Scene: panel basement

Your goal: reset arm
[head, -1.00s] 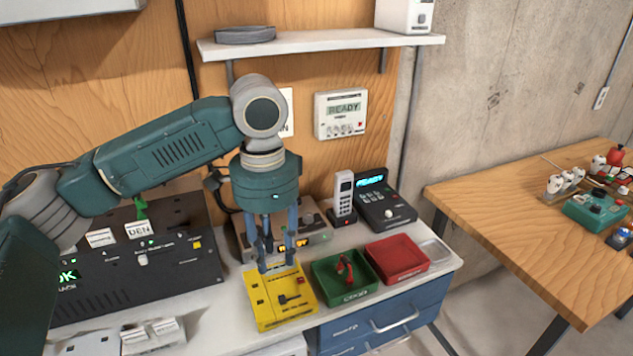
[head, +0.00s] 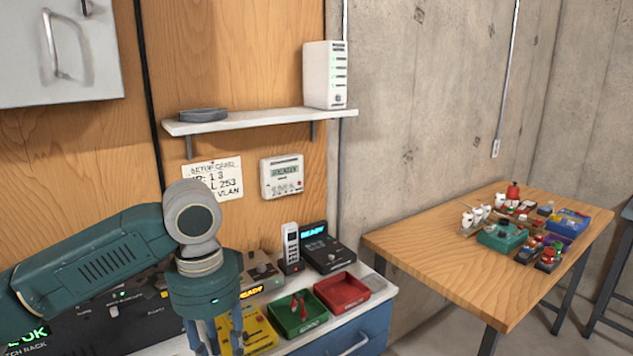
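My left arm comes in from the left, and its gripper (head: 213,335) points down at the front of the white bench. Its fingers reach toward the bottom edge of the head view, in front of the yellow box (head: 256,330). The fingertips are at or past the picture's edge, so I cannot tell whether they are open or shut. I see nothing held in the visible part. My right arm and gripper are not in view.
A green tray (head: 309,327) with a red item and a red tray (head: 342,291) sit right of the yellow box. A phone (head: 290,245) stands behind. A shelf (head: 260,122) hangs above. A wooden table (head: 430,262) with several small items stands right, with bare wood at its front.

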